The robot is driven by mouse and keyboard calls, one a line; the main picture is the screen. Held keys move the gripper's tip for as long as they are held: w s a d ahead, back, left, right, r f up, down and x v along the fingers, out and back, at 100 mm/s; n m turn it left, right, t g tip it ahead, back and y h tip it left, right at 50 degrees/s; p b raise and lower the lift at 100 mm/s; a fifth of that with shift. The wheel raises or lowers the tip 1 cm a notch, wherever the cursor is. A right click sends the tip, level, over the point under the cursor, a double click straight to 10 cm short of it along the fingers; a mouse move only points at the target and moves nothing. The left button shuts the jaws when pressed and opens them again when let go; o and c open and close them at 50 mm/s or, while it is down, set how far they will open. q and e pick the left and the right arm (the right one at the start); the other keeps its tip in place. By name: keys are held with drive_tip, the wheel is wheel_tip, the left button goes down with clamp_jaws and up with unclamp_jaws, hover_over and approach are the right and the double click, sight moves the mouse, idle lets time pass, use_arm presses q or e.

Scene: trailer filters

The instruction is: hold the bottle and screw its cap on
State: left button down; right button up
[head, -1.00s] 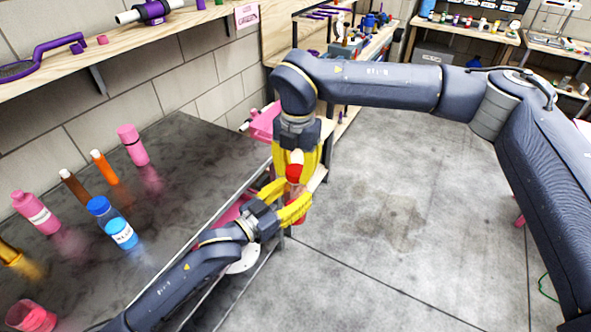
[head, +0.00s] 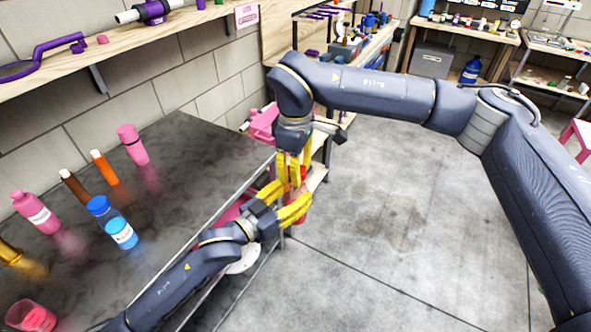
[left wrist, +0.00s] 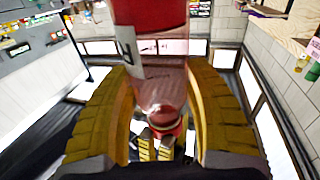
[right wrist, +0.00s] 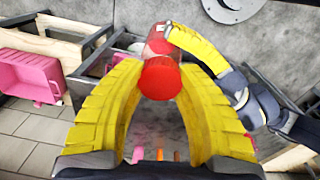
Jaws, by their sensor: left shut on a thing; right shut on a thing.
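My left gripper (head: 296,206) is shut on a clear bottle with red contents (head: 299,218), off the table's right edge. In the left wrist view the bottle (left wrist: 150,35) sits between the two yellow fingers and shows a white label. My right gripper (head: 296,176) comes from above and is shut on the red cap (right wrist: 161,78), which is at the bottle's top end. The cap also shows in the left wrist view (left wrist: 164,117), with the right fingertips around it. The thread is hidden, so I cannot tell how tightly the cap sits.
The dark table (head: 190,150) at left holds several bottles, among them a blue-capped one (head: 121,232) and a pink one (head: 132,145). A pink bin (right wrist: 28,77) stands near the arms. A wooden shelf (head: 110,55) runs along the wall.

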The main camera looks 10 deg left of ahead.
drive_tip(key=o, duration=0.8)
drive_tip(key=shift+c, duration=0.2)
drive_tip(key=shift+r, duration=2.25)
